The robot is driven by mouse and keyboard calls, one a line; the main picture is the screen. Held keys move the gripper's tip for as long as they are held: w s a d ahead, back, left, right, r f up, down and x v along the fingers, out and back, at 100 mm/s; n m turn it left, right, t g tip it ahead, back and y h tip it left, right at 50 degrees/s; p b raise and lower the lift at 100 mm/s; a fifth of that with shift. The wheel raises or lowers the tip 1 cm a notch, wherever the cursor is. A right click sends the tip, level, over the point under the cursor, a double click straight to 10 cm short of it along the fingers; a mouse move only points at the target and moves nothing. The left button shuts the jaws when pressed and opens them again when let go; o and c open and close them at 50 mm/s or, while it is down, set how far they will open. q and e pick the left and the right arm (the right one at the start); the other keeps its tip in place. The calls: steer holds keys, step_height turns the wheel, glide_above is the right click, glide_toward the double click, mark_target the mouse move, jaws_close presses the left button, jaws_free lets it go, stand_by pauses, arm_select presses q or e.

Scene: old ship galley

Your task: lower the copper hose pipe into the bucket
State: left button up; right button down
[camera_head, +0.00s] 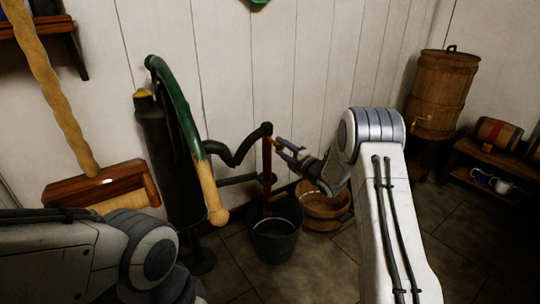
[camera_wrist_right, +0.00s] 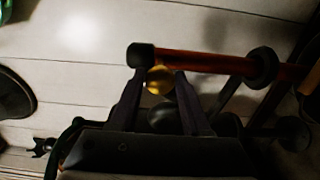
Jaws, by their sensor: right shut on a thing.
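The copper hose pipe (camera_head: 267,160) is reddish and hangs nearly upright below the end of a black bent arm of the pump in the head view. In the right wrist view the pipe (camera_wrist_right: 205,62) lies across the picture, with a black cap at one end and a black collar. My right gripper (camera_head: 280,144) is at its upper part. Its fingers (camera_wrist_right: 160,76) close around a small brass knob (camera_wrist_right: 159,82) beside the pipe. The dark grey bucket (camera_head: 274,246) stands on the floor under the pipe. The pipe's lower end is hard to make out near the bucket's back rim. My left gripper is out of view.
A black hand pump (camera_head: 172,150) with a green and wooden handle (camera_head: 212,195) stands left of the bucket. A wooden tub (camera_head: 322,208) is close on its right. A barrel (camera_head: 440,92) and low shelf (camera_head: 490,165) are at the right. The white plank wall is close behind.

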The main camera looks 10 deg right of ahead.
step_height(320, 180, down, 20)
steer(key=b, duration=1.5)
steer(key=shift+f, duration=0.1)
steer(key=shift+c, duration=1)
jaws_free()
steer(key=shift+s+d, duration=0.1)
steer(key=shift+s, duration=0.05)
steer(key=v, duration=1)
steer(key=shift+s, duration=0.35)
